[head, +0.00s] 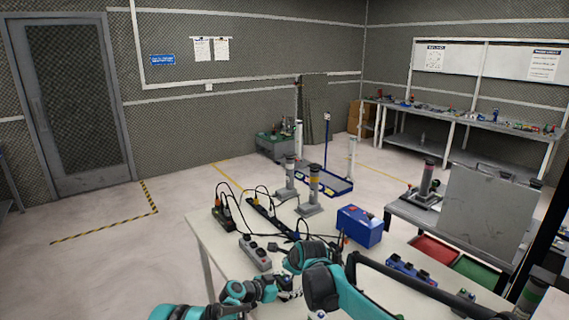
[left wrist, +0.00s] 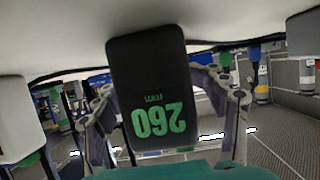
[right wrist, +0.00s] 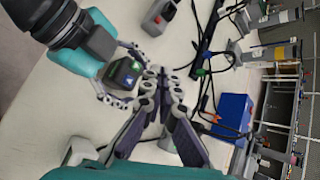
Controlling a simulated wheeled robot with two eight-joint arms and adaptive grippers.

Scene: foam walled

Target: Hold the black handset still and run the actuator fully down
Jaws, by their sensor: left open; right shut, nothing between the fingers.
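The black handset (left wrist: 150,90) is in the left wrist view, with upside-down green digits reading 260 mm. It lies between the fingers of my left gripper (left wrist: 165,105), which is open around it. In the right wrist view the handset (right wrist: 126,72) shows lit green and blue buttons beside my left gripper's fingers. My right gripper (right wrist: 158,78) is shut and empty, its tips just right of the handset, apart from it as far as I can tell. In the head view, grey columns (head: 313,185) (head: 290,175) stand behind the table; I cannot tell which is the actuator.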

